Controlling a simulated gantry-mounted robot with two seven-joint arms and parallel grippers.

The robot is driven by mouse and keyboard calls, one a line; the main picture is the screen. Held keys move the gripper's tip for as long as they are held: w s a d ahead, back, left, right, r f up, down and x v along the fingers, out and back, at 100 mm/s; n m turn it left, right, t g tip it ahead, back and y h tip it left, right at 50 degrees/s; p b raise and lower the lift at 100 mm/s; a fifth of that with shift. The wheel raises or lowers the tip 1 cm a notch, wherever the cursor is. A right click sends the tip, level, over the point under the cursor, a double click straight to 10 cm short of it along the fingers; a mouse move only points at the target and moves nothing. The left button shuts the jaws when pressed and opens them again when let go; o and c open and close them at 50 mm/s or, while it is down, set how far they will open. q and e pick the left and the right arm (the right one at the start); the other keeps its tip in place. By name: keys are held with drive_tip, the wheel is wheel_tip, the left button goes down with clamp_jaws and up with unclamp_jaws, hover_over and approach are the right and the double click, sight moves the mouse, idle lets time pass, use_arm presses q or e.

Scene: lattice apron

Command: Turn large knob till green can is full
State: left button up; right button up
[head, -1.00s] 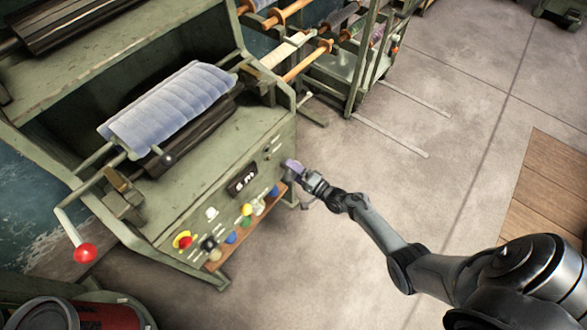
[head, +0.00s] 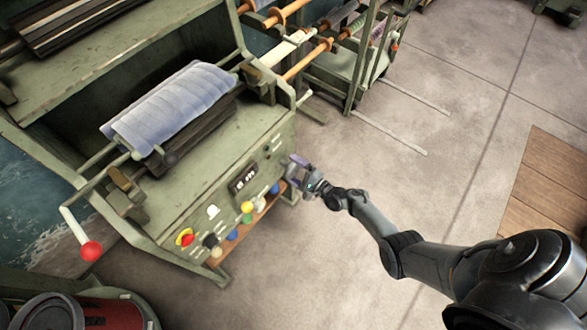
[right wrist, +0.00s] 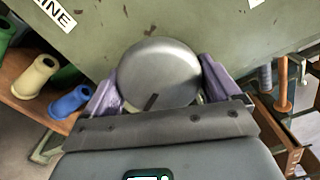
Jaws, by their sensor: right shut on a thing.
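The large knob (right wrist: 160,73) is a round silver disc on the green machine's front panel, seen in the right wrist view. My right gripper (head: 297,170) is at the right end of that panel. In the right wrist view its purple fingers sit on both sides of the knob, and it is shut on it. A dark mark shows near the knob's lower edge. A small green piece (head: 247,218) shows below a yellow knob on the panel; I cannot tell whether it is the green can. My left gripper is not in view.
A red-ball lever (head: 91,250) sticks out at left.

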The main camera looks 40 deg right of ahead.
drive_tip(key=o, duration=0.8)
drive_tip(key=shift+d, duration=0.1)
drive_tip(key=shift+s, duration=0.1)
drive_tip(key=shift+s, duration=0.25)
drive_tip(key=s+p, duration=0.1)
drive_tip(key=s, duration=0.2)
drive_tip(key=s+d+p, duration=0.1)
drive_tip(key=s, duration=0.2)
drive_tip(key=s+d+p, duration=0.1)
drive_tip(key=s, duration=0.3)
